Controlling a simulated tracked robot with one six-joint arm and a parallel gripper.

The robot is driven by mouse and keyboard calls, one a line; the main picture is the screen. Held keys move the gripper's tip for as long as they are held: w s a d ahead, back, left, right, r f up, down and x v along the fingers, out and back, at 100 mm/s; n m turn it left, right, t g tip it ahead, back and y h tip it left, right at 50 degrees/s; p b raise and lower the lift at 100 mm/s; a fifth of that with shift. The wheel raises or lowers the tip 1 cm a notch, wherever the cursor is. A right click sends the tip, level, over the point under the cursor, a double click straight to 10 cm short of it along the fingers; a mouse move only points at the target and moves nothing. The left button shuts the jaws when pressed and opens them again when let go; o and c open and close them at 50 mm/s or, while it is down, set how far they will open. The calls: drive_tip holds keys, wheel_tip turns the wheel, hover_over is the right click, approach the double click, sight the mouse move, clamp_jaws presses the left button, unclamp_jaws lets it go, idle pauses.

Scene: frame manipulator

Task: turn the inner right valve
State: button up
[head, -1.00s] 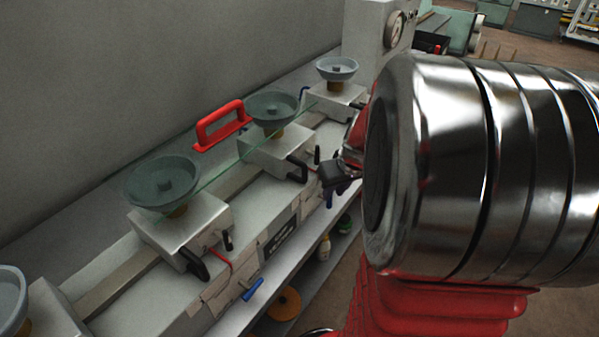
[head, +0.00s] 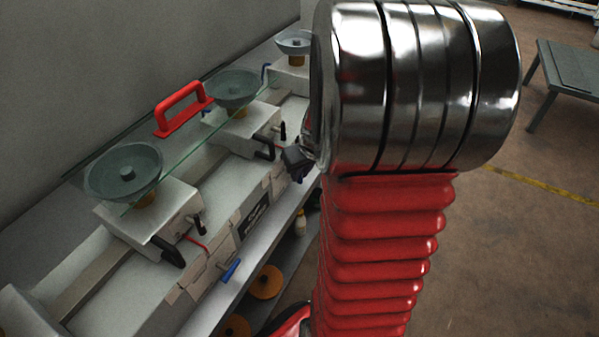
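White blocks with grey-green bowls stand in a row along a bench. I take the inner right valve to be on the third block from the left (head: 229,131), below its bowl (head: 237,88), though the frames do not label it. That block has a black curved handle (head: 264,148) and a small dark upright knob (head: 283,131) at its front. My gripper (head: 297,160) shows as a small dark shape just right of the handle, apparently apart from it. My metal arm link hides part of it, so its finger opening is unclear.
Orange discs (head: 265,282) sit on the lower shelf. Open floor lies right.

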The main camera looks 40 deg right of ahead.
clamp_jaws()
drive_tip(key=shift+a, duration=0.2)
drive_tip(key=shift+d, duration=0.1)
